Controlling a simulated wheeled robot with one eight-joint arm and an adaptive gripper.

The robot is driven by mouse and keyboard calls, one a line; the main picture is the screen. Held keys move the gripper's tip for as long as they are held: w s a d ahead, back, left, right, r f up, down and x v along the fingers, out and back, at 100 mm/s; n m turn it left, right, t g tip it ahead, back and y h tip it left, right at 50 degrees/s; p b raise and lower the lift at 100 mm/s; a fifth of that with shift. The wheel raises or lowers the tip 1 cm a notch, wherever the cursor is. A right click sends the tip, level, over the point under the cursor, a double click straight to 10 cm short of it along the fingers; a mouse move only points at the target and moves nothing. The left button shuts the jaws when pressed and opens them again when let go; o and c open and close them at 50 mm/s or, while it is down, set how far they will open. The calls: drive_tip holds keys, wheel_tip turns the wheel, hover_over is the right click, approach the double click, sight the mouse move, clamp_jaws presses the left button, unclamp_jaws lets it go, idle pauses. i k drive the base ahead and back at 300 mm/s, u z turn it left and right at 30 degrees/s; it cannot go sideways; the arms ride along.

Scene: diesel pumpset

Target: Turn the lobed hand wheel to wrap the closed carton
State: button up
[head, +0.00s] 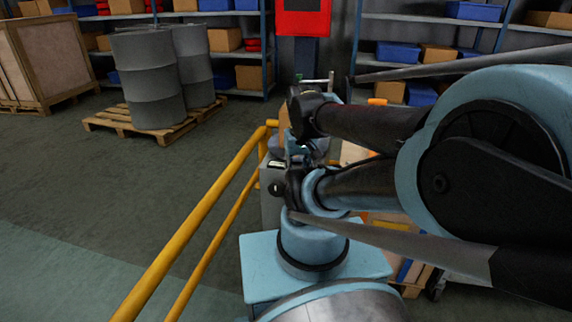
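My own arm fills the middle and right of the head view and covers much of the work area. I cannot make out my gripper's fingers; they are hidden behind my arm links. The lobed hand wheel cannot be picked out with certainty. A grey box-shaped unit (270,207) shows just left of my arm, mostly covered. A brown carton-like surface (354,153) shows in a gap between my arm links. I cannot tell whether it is the closed carton, or whether it is wrapped.
A yellow guard rail (199,222) runs along the left of my base. Grey drums (149,82) stand on a wooden pallet (112,122), with a wooden crate (52,58) farther left. Shelves with blue bins (398,52) line the back. The floor left of the rail is clear.

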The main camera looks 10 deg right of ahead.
sight(276, 188)
drive_tip(key=z, duration=1.25)
drive_tip(key=k, duration=1)
drive_tip(key=u, duration=0.95)
drive_tip(key=i, duration=0.5)
drive_tip(key=u, duration=0.05)
